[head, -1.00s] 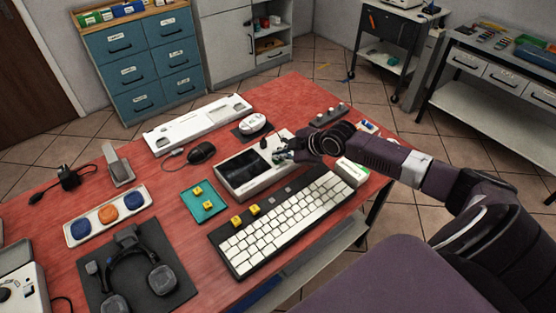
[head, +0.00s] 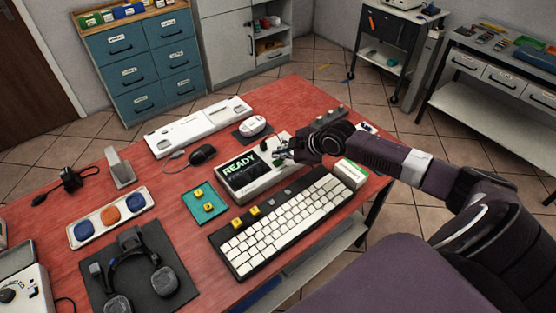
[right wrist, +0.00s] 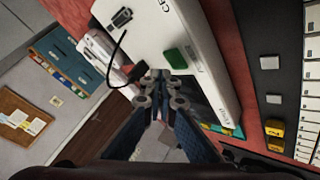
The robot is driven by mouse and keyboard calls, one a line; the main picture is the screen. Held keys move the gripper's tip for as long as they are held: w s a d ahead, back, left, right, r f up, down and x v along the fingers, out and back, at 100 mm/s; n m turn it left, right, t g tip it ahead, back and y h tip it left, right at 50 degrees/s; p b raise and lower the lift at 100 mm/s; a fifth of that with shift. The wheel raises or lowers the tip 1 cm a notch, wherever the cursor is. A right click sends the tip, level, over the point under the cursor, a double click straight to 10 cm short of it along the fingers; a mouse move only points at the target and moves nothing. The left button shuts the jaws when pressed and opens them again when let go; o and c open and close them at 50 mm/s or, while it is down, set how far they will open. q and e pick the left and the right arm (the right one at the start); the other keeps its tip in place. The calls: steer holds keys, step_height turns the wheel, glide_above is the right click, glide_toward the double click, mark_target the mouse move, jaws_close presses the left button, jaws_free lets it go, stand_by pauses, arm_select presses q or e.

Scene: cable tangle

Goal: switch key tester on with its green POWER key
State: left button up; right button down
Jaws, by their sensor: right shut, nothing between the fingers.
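The key tester (head: 258,182) is a pale box with a dark screen (head: 241,169) that shows READY in green letters. It lies behind the keyboard on the red table. Its green POWER key (right wrist: 175,58) shows clearly in the right wrist view, with a pale grey key (right wrist: 194,58) beside it. My right gripper (head: 281,153) is shut and empty over the right part of the tester. In the right wrist view its closed fingertips (right wrist: 163,76) are close to the green key and appear just off it. My left gripper is out of view.
A keyboard (head: 284,222) with white keys lies in front of the tester, and a teal tray (head: 205,208) with yellow switches lies to its left. A mouse (head: 202,154), a white keyboard case (head: 198,125) and a headset (head: 130,268) lie around.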

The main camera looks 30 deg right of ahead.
mark_target(279, 163)
step_height(279, 163, up, 6)
steer(key=p, duration=0.5)
stand_by(0.6)
